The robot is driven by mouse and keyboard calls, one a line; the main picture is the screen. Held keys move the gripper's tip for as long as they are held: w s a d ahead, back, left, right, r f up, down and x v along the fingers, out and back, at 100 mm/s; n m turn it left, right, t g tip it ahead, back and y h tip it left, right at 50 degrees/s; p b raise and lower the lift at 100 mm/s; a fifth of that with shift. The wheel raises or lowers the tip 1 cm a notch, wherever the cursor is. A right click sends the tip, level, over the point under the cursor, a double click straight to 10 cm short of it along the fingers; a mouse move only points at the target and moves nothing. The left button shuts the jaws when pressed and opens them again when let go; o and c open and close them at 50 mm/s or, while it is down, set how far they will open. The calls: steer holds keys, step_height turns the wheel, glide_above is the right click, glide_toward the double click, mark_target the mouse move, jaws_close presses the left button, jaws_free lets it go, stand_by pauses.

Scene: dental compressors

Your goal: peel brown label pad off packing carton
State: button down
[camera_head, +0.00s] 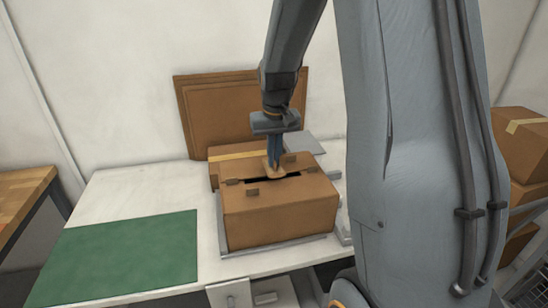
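The brown packing carton (280,219) sits on the white table in a low grey frame. A dark slot runs across its top, with several small brown tabs around it. A tan pad-like piece (275,173) shows at the slot, right under my gripper (274,162). It looks lighter than the carton. My gripper points straight down with its bluish fingers close together, touching or almost touching this piece. I cannot tell whether they grip it. Which piece is the brown label pad is not clear at this size.
A taped carton (234,153) stands just behind, and flat brown boards (215,108) lean on the wall. A green mat (125,252) lies at the left, clear. More boxes (522,150) are stacked at the right. My arm hides the right part of the table.

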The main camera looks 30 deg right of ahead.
steer(key=shift+r+p, duration=2.1)
steer(key=shift+r, duration=0.7)
steer(key=shift+d, duration=0.1)
